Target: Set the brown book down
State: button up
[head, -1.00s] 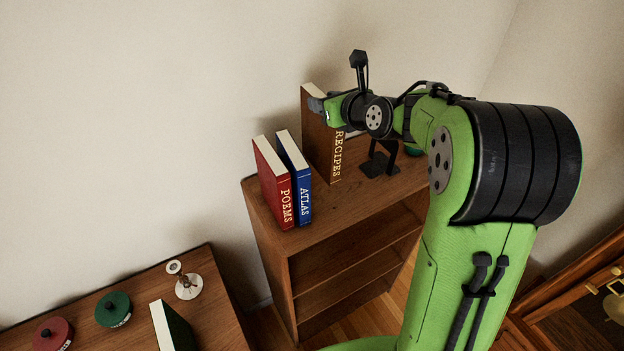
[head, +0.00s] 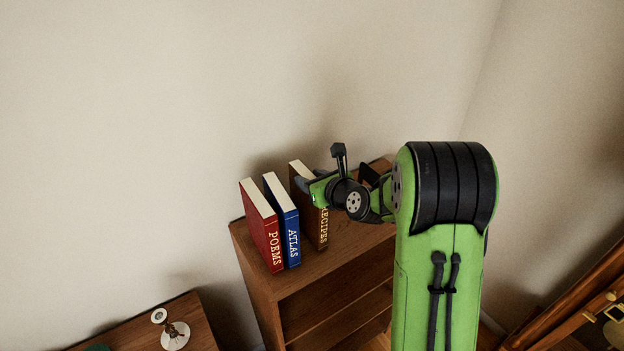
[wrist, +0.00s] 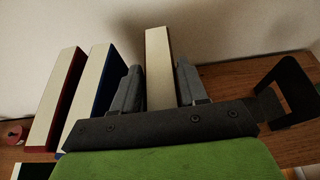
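The brown book (head: 309,211), lettered RECIPES, is upright on or just above the top of the wooden shelf unit (head: 300,280), right of the blue ATLAS book (head: 283,222). Any thin gap under it is too small to tell. My gripper (head: 318,187) is at its upper part, with a finger on each side. In the wrist view the cream page edge of the brown book (wrist: 159,65) stands between the two grey fingers of my gripper (wrist: 160,85). They look closed on its covers.
The red POEMS book (head: 262,230) leans close to the blue book, left of the brown one. A black bookend (wrist: 285,92) stands to the right in the wrist view. A lower wooden top (head: 140,332) with a small white-based object (head: 175,335) is at bottom left.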

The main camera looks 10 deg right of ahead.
jog(key=o, duration=0.4)
jog(key=shift+r, duration=0.1)
jog(key=b+v, duration=0.2)
jog(key=v, duration=1)
jog(key=s+a+n+g+h, duration=0.1)
jog(key=s+a+n+g, duration=0.15)
jog(key=s+n, duration=0.5)
jog(key=s+a+n+g, duration=0.2)
jog(key=s+a+n, duration=0.2)
jog(key=n, duration=0.7)
jog(key=s+d+n+g+h, duration=0.1)
jog(key=s+n, duration=0.3)
jog(key=s+d+n+h, duration=0.1)
jog(key=s+n, duration=0.4)
jog(key=s+d+n+g+h, duration=0.1)
jog(key=s+n, duration=0.3)
jog(key=n, duration=0.1)
jog(key=shift+s+g, duration=0.25)
jog(key=shift+g, duration=0.1)
